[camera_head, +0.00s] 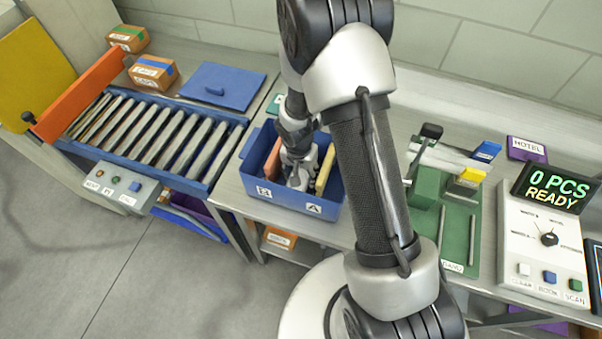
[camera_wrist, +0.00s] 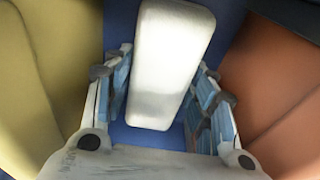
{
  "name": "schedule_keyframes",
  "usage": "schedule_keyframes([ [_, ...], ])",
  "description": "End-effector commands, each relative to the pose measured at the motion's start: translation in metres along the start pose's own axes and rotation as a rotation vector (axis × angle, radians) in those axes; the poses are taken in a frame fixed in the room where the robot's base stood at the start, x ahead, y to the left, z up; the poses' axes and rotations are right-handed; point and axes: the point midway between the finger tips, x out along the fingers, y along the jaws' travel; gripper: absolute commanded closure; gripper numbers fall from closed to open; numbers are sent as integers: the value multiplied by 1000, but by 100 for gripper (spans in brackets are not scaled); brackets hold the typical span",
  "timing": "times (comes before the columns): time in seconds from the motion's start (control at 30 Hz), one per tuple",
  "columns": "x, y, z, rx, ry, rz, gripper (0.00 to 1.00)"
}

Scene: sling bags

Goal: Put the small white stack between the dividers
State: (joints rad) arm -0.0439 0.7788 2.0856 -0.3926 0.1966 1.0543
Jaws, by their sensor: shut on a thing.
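The small white stack (camera_wrist: 165,62) is a pale rounded block between my fingers in the wrist view. My gripper (camera_wrist: 160,88) is shut on it. In the head view my gripper (camera_head: 299,172) is down inside the blue bin (camera_head: 310,208), and I cannot clearly tell the stack apart from the fingers there. The yellow divider (camera_head: 325,170) is to the right of my gripper, and the orange divider (camera_head: 273,160) to its left. The wrist view shows yellow (camera_wrist: 30,85) on the left and orange (camera_wrist: 275,95) on the right, with blue bin floor under the stack. Whether the stack touches the floor is unclear.
A roller conveyor (camera_head: 150,135) with an orange bar (camera_head: 82,95) stands left of the bin. A blue lid-like panel (camera_head: 222,85) lies behind. A green fixture (camera_head: 455,225) and a counter scale reading "0 PCS READY" (camera_head: 545,235) stand to the right.

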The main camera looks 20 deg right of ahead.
Motion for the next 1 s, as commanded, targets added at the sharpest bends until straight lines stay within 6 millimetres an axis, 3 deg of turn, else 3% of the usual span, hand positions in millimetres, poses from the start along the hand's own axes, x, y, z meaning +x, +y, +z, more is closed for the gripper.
schedule_keyframes([
  [0.27, 2, 0, 0, 0, 1, -1, 75],
  [0.3, 2, 0, 0, 0, 1, 0, 48],
  [0.4, 1, 0, 0, 0, 1, 0, 42],
  [0.83, -3, 0, 0, 0, 0, 0, 40],
  [1.0, -34, -1, -2, 0, 4, -3, 40],
])
